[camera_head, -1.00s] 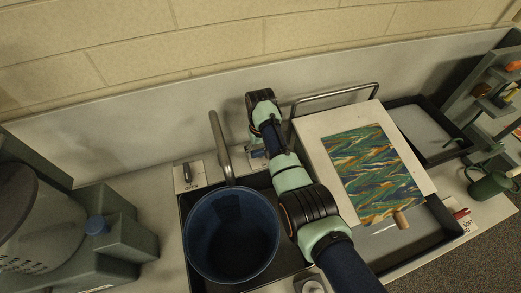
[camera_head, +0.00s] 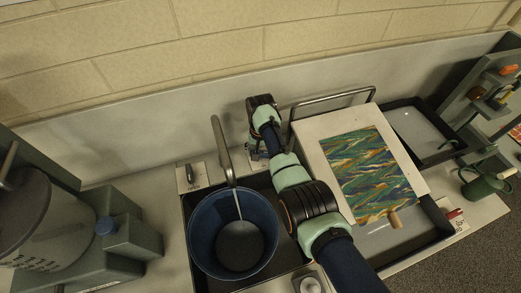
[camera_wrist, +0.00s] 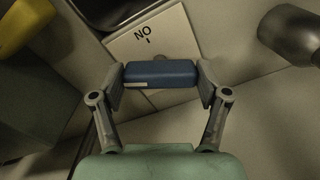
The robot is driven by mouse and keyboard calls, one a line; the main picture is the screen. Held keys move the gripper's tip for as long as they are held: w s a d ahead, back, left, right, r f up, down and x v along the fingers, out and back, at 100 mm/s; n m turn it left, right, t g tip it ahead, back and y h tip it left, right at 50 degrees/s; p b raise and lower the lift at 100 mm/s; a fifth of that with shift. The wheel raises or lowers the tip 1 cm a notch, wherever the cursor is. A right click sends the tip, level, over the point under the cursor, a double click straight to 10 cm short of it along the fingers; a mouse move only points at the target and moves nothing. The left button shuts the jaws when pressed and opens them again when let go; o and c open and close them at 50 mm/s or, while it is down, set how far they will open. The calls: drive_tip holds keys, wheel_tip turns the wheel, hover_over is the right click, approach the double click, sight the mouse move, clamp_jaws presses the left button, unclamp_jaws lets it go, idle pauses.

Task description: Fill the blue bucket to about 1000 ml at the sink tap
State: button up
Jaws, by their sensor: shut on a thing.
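The blue bucket (camera_head: 203,240) stands upright in the dark sink (camera_head: 290,240), under the curved metal tap (camera_head: 223,150). A thin pale stream runs from the tap into it, and a grey disc of liquid shows inside. I cannot read a volume. My gripper is behind the sink, right of the tap, mostly hidden by my arm in the head view. In the wrist view my gripper (camera_wrist: 161,82) is shut on a blue lever (camera_wrist: 160,73), above a pale plate (camera_wrist: 170,38) with letters looking like "NO".
A small labelled plate with a dark lever (camera_head: 189,174) is left of the tap. A white board (camera_head: 318,153) with a marbled sheet (camera_head: 362,180) lies to the right. A dark tray (camera_head: 420,130) and a green can (camera_head: 483,187) are farther right. Grey equipment (camera_head: 130,240) stands left.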

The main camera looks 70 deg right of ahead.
drive_tip(key=shift+m, duration=0.5)
drive_tip(key=o, duration=1.2)
drive_tip(key=shift+c, duration=0.2)
drive_tip(key=shift+r, duration=0.1)
wheel_tip(320, 180, up, 12)
